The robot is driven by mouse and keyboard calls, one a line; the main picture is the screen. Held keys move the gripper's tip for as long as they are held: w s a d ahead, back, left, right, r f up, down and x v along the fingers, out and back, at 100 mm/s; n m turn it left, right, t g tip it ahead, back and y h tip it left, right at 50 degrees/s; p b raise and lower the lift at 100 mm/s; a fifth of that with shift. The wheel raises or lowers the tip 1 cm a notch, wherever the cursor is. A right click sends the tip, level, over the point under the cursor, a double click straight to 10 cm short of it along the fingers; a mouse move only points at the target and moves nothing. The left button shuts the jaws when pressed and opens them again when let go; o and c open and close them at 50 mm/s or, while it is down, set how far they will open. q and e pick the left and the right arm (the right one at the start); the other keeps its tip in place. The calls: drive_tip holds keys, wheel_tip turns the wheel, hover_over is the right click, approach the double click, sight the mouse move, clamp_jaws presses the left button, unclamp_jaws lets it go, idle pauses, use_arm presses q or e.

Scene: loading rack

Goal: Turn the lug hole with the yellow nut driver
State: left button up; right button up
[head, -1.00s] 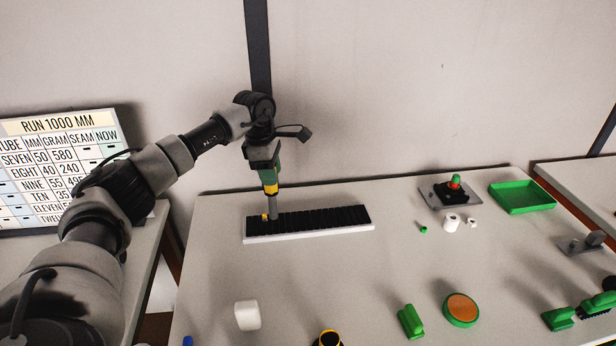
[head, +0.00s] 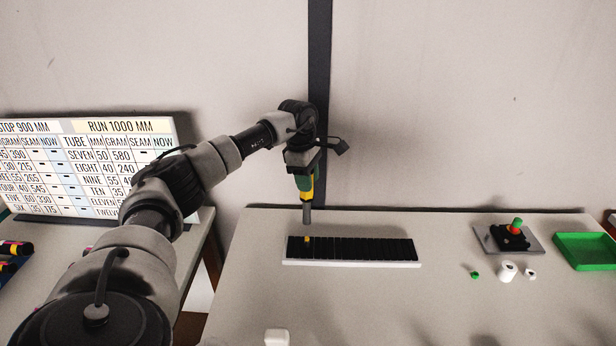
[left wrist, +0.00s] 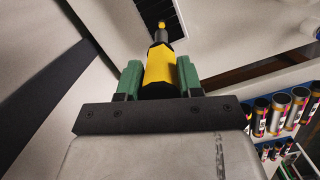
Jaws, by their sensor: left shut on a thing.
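My left gripper (head: 306,180) is shut on the yellow nut driver (head: 307,195), its grey shaft pointing down. The driver also shows between the green fingers in the left wrist view (left wrist: 160,72). A black slotted strip on a white base (head: 350,263) lies on the table. A small yellow piece (head: 306,239), which may be the lug, sits near its left end. The driver's tip appears just above the strip's back edge, in line with the yellow piece; in the wrist view the yellow piece (left wrist: 162,24) shows just past the tip. My right gripper is out of view.
A grey plate with a black fixture and red-green knob (head: 516,232) stands at the right, beside a green tray (head: 585,250). Small white rollers (head: 507,271) lie in front. A lettered board (head: 90,160) stands at the left.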

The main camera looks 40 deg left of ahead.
sight(307, 199)
use_arm(q)
drive_tip(key=n+p, duration=0.1)
drive_tip(key=n, duration=0.4)
drive_tip(key=shift+r+t, duration=0.2)
drive_tip(key=shift+t, duration=0.2)
drive_tip(key=n+y+p, duration=0.1)
drive_tip(key=n, duration=0.3)
drive_tip(key=shift+p, duration=0.35)
drive_tip(key=n, duration=0.3)
drive_tip(key=shift+p, duration=0.35)
wheel_tip(307, 199, down, 4)
drive_tip(key=shift+r+n+b, duration=0.2)
drive_tip(key=shift+n+b, duration=0.2)
drive_tip(key=shift+b, duration=0.8)
drive_tip(key=shift+f+b, duration=0.75)
drive_tip(key=shift+f, duration=0.4)
drive_tip(key=shift+f+b, duration=0.35)
drive_tip(key=shift+f, duration=0.25)
